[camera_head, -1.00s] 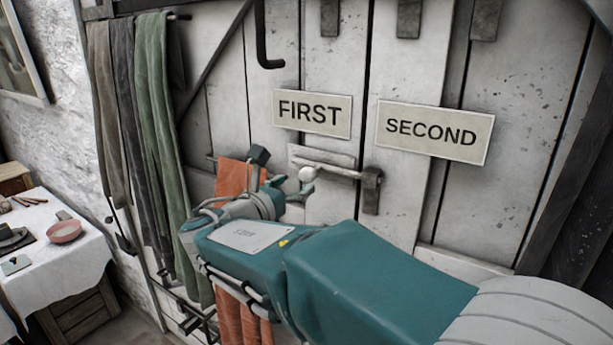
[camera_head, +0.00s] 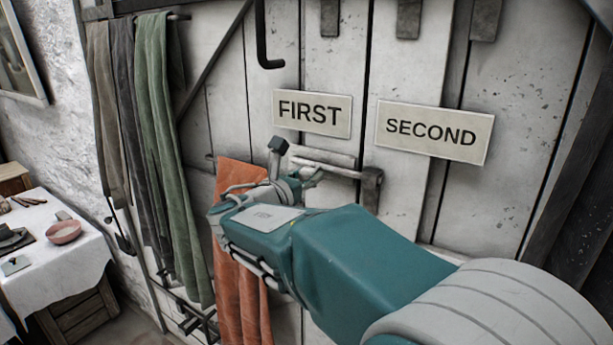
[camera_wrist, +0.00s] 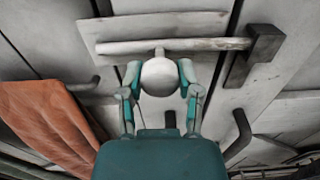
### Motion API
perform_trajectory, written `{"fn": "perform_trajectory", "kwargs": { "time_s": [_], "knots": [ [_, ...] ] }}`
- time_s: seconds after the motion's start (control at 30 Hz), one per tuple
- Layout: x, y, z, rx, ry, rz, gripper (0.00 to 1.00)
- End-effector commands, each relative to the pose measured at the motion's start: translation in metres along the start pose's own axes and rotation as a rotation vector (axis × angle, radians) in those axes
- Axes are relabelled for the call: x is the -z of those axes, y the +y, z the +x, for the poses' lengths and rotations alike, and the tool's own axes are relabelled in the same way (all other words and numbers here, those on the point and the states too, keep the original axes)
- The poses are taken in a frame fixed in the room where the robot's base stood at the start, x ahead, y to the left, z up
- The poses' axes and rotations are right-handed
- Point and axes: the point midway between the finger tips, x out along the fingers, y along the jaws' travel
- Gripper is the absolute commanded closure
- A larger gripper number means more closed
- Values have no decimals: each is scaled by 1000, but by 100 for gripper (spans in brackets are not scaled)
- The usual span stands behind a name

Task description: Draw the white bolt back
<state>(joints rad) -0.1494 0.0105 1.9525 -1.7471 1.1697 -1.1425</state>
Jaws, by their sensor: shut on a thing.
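The white bolt (camera_head: 325,167) is a pale rod lying across the plank door below the FIRST sign (camera_head: 312,113). In the wrist view the bolt rod (camera_wrist: 190,45) runs in front of a pale backing plate, and its right end meets a dark keeper block (camera_wrist: 262,45). The keeper (camera_head: 371,190) also shows in the head view. A round white knob (camera_wrist: 159,77) hangs from the rod on a short stem. My gripper (camera_wrist: 159,79) is shut on this knob, one teal finger on each side. In the head view my gripper (camera_head: 308,178) mostly hides the knob.
An orange cloth (camera_head: 240,215) hangs just left of my gripper. Green and grey cloths hang farther left. The SECOND sign (camera_head: 433,132) is on the right. A table with a white cloth (camera_head: 55,235) stands at far left.

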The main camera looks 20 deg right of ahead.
Motion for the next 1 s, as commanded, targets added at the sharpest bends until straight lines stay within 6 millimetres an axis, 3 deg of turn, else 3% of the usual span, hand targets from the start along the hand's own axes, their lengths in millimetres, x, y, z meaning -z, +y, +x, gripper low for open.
{"fn": "perform_trajectory", "kwargs": {
  "time_s": [0.13, 0.5, 0.83, 0.87, 0.9, 0.93, 1.0],
  "knots": [
    [1, 10, 0, -2, 0, -1, 100],
    [1, 62, 0, -2, 0, -1, 100],
    [0, 67, -1, -8, -1, 0, 100],
    [0, 67, -1, -9, -1, 0, 51],
    [0, 67, -1, -9, -1, 0, 33],
    [-1, 67, -1, -8, -1, 0, 20],
    [0, 66, -1, -7, -1, 0, 20]
  ]
}}
